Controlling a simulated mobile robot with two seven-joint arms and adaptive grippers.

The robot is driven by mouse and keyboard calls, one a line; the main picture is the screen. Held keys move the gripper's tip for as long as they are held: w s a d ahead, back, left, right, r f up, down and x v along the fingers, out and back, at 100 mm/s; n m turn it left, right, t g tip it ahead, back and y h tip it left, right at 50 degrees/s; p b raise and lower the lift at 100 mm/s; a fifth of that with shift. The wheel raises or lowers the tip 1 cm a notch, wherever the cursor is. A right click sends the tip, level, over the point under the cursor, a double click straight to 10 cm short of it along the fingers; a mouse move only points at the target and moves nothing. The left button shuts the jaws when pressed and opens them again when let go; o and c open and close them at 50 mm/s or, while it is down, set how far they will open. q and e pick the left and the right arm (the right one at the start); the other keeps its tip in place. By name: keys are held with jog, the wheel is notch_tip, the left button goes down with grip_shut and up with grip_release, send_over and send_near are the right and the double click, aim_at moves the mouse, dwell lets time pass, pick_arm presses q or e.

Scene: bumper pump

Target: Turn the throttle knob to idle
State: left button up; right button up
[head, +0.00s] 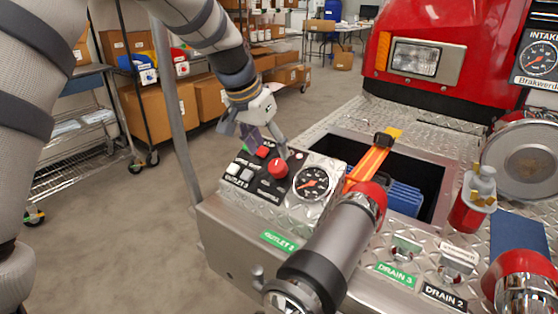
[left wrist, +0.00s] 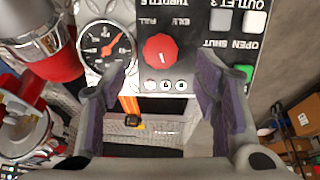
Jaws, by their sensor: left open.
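The red throttle knob (head: 278,168) sits on the black control panel beside a round gauge. In the left wrist view the knob (left wrist: 160,50) appears upside down under the labels THROTTLE, FULL and IDLE, with a small white mark on its face. My left gripper (head: 264,142) is open above the panel, close to the knob. In the left wrist view its fingers (left wrist: 160,75) are spread wide to either side of the knob, with nothing between them. I cannot tell whether a finger touches the panel. My right gripper is not in view.
The gauge (head: 312,182) is right of the knob. A large grey and red pipe outlet (head: 335,240) stands in front. An open bin with orange straps (head: 372,160) lies behind. Shelves with boxes stand at the back left.

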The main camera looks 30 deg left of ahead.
aim_at(277, 164)
pick_arm(q)
jog(key=x, duration=0.6)
jog(key=shift+w+f+b, duration=0.2)
jog(key=shift+f+b, duration=0.1)
jog(key=shift+f, duration=0.05)
jog(key=shift+w, duration=0.15)
jog(key=c, duration=1.2)
